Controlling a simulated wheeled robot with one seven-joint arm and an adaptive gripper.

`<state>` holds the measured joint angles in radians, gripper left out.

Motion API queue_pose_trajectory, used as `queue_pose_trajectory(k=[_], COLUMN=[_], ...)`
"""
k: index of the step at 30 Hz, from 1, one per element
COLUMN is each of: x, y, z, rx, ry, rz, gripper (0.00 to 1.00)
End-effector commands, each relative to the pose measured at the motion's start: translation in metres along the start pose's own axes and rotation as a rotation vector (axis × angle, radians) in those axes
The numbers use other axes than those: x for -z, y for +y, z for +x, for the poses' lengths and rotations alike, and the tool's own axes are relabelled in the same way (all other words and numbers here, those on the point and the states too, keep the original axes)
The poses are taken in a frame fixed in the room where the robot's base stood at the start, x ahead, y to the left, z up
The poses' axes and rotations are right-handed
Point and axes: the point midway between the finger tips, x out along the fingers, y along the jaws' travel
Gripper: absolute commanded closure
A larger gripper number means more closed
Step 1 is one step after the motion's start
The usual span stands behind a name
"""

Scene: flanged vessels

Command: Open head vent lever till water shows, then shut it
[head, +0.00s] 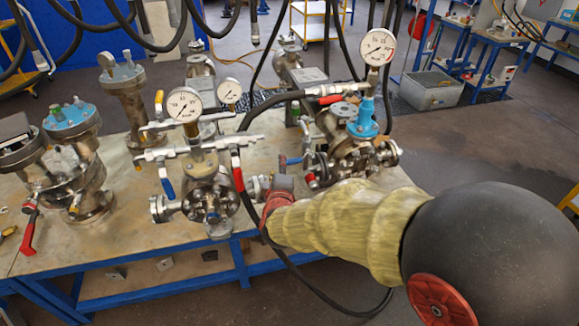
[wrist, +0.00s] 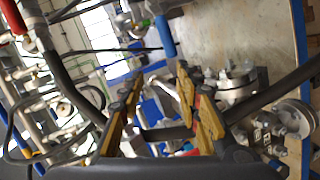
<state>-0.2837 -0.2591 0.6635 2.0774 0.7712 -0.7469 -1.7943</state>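Several levers show on the vessels, and I cannot tell which is the head vent lever. In the head view a red lever (head: 237,174) and a blue lever (head: 167,187) hang by the middle vessel (head: 208,197). Another blue lever (head: 293,161) is by the right vessel (head: 352,152). My gripper (head: 268,186) is low between these two vessels, its fingers small and partly hidden by my wrist. In the wrist view my gripper (wrist: 158,80) has its fingers apart, with no lever between them. A blue lever (wrist: 165,36) lies beyond the fingertips. No water is visible.
Pressure gauges (head: 184,105) stand above the vessels. A black hose (wrist: 270,92) crosses behind or between my fingers; I cannot tell which. The left vessel (head: 70,180) has a red lever (head: 28,236). The bench (head: 130,235) has bare room in front. A grey bin (head: 430,90) stands behind.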

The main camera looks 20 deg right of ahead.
Motion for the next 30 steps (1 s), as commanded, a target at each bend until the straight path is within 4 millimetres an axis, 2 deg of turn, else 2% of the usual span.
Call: queue_pose_trajectory(k=[1, 6, 11, 24, 30], x=[-0.008, -0.027, -0.033, -0.041, -0.042], y=[-0.015, -0.026, -0.026, -0.018, -0.015], z=[0.007, 0.015, 0.022, 0.082, 0.091], rx=[-0.029, -0.101, -0.118, -0.117, -0.117], ry=[-0.037, -0.133, -0.158, -0.156, -0.155], rz=[-0.072, -0.239, -0.277, -0.274, -0.275], gripper=[0.66, 0.66, 0.66, 0.66, 0.66])
